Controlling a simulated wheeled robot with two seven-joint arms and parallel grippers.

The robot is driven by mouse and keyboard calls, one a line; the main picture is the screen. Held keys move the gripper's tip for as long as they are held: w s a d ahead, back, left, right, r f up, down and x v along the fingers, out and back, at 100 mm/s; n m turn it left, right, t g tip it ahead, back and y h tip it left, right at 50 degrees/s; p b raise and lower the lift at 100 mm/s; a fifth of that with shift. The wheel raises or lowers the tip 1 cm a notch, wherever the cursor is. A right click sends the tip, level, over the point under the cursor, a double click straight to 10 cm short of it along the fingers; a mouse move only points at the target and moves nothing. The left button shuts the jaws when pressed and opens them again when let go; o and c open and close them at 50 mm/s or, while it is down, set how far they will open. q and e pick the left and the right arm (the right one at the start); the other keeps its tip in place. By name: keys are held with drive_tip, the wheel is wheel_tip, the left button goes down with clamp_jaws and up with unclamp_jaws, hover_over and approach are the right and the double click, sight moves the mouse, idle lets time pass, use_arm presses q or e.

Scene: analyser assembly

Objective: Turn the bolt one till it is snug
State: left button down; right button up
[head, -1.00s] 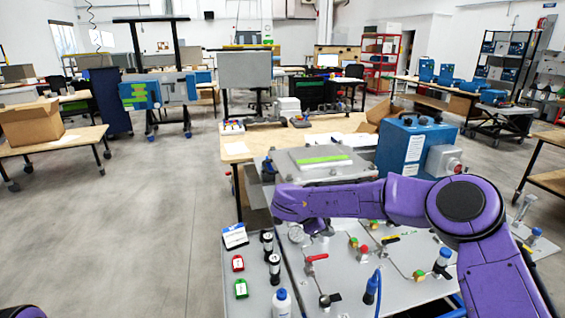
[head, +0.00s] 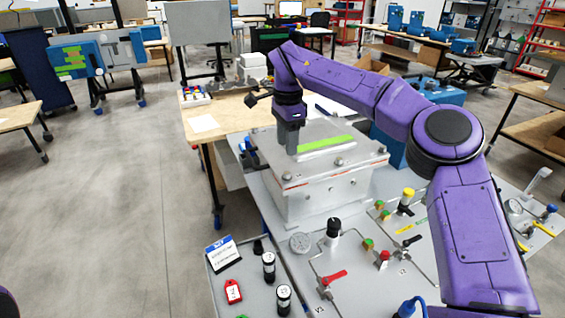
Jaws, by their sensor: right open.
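The analyser box (head: 325,190) is a grey metal block with a flanged lid. It sits on the grey panel bench, with a green strip (head: 326,143) on top. Small bolt heads show along the lid's front edge, one near the front left corner (head: 286,176) and one near the middle (head: 339,161). I cannot tell which is bolt one. My right gripper (head: 291,150) is open and points down over the left part of the lid. Its fingers look closed in by the view angle, and whether they touch a bolt is unclear. My left gripper is out of view.
Valves and a gauge (head: 300,243) stand on the panel in front of the box. A red-handled valve (head: 333,277) and black-capped cylinders (head: 269,266) are nearer. A blue box (head: 390,147) stands behind right. The floor at left is clear.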

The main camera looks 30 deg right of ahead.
sight(287, 172)
wheel_tip(287, 172, down, 8)
drive_tip(key=shift+f+p, duration=0.1)
drive_tip(key=shift+p, duration=0.35)
drive_tip(key=shift+s+f, duration=0.1)
drive_tip(key=shift+f, duration=0.2)
drive_tip(key=shift+s, duration=0.1)
drive_tip(key=shift+c, duration=0.3)
clamp_jaws()
